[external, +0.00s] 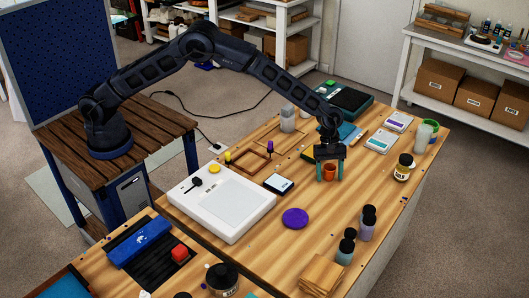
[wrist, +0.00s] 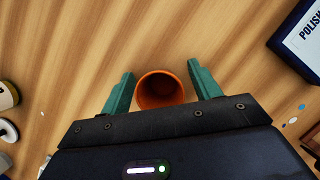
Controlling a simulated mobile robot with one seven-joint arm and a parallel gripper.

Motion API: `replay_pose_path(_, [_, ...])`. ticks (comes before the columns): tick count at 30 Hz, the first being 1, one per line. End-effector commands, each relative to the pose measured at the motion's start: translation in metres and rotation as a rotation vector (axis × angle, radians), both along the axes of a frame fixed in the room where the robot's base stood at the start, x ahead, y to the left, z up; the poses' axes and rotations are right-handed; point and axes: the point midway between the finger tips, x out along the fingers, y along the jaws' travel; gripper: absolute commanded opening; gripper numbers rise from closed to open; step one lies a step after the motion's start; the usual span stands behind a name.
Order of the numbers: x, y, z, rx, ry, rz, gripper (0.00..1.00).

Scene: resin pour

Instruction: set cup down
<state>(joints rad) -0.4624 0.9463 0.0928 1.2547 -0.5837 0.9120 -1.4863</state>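An orange-brown cup (external: 329,172) stands upright, apparently on the wooden table, right of the middle in the external view. In the wrist view the cup (wrist: 160,91) shows its open round mouth, between the two teal fingers. My gripper (external: 330,173) points down around the cup, one finger on each side. In the wrist view my gripper (wrist: 161,80) is open, with a narrow strip of table showing between each finger and the cup. The fingers do not appear to touch it. The cup's base is partly hidden.
A purple disc (external: 295,218) lies in front of the cup, with dark-capped bottles (external: 367,225) to its right. A yellow-labelled jar (external: 403,168) stands to the right. A small dark-edged box (external: 279,186) lies to the left. Table immediately around the cup is bare.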

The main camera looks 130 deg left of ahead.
Motion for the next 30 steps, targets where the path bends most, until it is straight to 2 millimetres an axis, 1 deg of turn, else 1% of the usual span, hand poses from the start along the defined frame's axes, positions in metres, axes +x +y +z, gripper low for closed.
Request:
replay_pose_path(7, [0.0,0.0,0.002,0.0,0.0,0.0,0.62])
replay_pose_path(11, [-0.002,0.002,0.011,0.001,-0.001,0.0,0.62])
replay_pose_path(14, [-0.006,0.006,0.025,0.002,-0.003,0.0,0.62])
replay_pose_path(24, [-0.024,0.024,0.084,0.001,-0.002,0.001,0.62])
replay_pose_path(27, [-0.028,0.027,0.098,0.001,-0.002,0.001,0.62])
replay_pose_path(30, [-0.031,0.03,0.107,0.0,-0.001,0.0,0.62])
